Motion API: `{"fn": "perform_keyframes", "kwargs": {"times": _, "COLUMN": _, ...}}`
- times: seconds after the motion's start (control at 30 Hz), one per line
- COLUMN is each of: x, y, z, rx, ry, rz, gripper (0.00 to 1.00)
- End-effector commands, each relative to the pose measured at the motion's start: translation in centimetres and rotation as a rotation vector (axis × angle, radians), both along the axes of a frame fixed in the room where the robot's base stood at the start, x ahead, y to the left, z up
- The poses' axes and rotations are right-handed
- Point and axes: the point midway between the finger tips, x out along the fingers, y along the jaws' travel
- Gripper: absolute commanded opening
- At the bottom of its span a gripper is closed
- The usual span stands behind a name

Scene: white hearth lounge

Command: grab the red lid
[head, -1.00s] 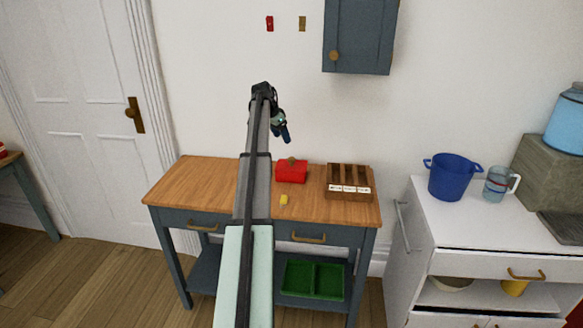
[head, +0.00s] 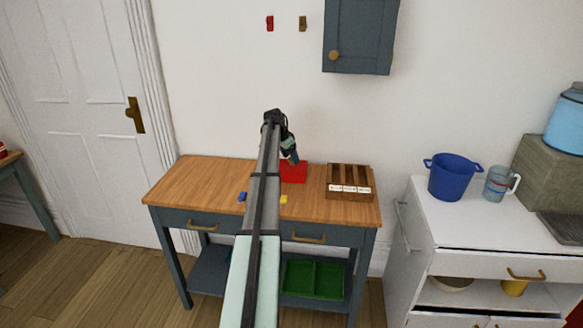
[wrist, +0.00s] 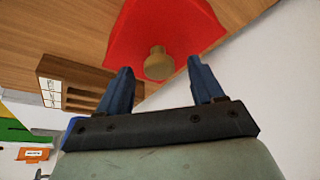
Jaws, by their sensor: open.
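The red lid (head: 296,173) lies on the wooden table (head: 190,182), left of the brown divided box. In the wrist view the red lid (wrist: 165,30) has a round tan knob (wrist: 157,64) facing my fingers. My gripper (head: 294,161) is over the lid, partly covering it in the head view. In the wrist view its two blue fingers (wrist: 158,78) are open, with the knob between and just beyond the tips. I see no contact with the knob. What lies under the lid cannot be made out.
The brown divided box (head: 349,196) stands right of the lid. A yellow piece (head: 284,199) and a blue piece (head: 242,197) lie near the front. Green trays (head: 313,279) sit on the shelf below. A cabinet (head: 358,38) hangs above right.

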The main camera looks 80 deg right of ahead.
Motion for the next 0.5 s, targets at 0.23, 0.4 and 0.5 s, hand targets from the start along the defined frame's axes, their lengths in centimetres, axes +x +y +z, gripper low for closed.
{"fn": "perform_keyframes", "kwargs": {"times": 0.23, "x": -0.19, "y": -0.19, "z": -0.57, "rx": -0.001, "ry": -0.001, "rz": 0.0, "gripper": 0.67}}
{"fn": "perform_keyframes", "kwargs": {"times": 0.4, "x": -0.2, "y": -0.19, "z": -0.56, "rx": -0.001, "ry": -0.001, "rz": -0.001, "gripper": 0.55}}
{"fn": "perform_keyframes", "kwargs": {"times": 0.5, "x": -0.21, "y": -0.18, "z": -0.56, "rx": -0.001, "ry": -0.001, "rz": -0.001, "gripper": 0.46}}
